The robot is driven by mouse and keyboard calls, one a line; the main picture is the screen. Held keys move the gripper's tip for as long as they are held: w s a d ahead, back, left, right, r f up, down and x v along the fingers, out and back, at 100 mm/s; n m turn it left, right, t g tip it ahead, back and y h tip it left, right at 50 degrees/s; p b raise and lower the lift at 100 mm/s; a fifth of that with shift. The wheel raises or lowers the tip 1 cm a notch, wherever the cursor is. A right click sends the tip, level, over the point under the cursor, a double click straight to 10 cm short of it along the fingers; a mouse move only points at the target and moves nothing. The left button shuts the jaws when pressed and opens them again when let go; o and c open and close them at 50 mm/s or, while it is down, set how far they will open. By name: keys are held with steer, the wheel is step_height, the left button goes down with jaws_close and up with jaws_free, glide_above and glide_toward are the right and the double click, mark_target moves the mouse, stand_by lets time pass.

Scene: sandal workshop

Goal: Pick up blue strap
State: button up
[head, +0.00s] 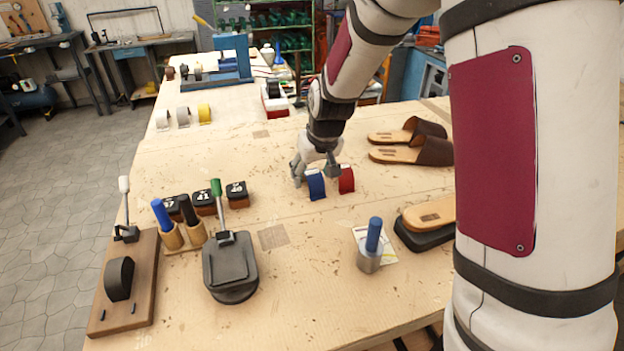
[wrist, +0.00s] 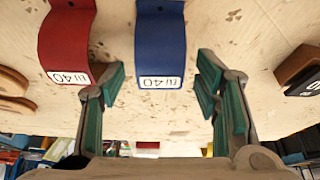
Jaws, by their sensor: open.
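The blue strap (head: 315,185) stands on the wooden workbench (head: 310,245), curved like an arch. In the wrist view the blue strap (wrist: 160,45) carries a white label reading EU 40 and lies between my gripper's spread fingers, ahead of them. My gripper (head: 316,172) is open and empty, just behind the strap in the head view; its fingers also show in the wrist view (wrist: 160,95). The fingers look apart from the strap. A red strap (head: 346,179) stands close to the right of the blue one; in the wrist view it is at the left (wrist: 66,40).
Brown sandals (head: 410,150) lie to the right. A metal cup with a blue-handled tool (head: 369,258) stands in front. A black pressing stand (head: 231,268), dark blocks (head: 237,193) and a wooden-based lever fixture (head: 128,285) are at left. The bench between them is mostly clear.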

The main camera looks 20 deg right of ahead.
steer(key=shift+w+f, duration=0.15)
steer(key=shift+f, duration=0.15)
steer(key=shift+c, duration=0.6)
steer(key=c, duration=0.9)
steer(key=shift+o, duration=0.2)
steer(key=shift+r, duration=0.1)
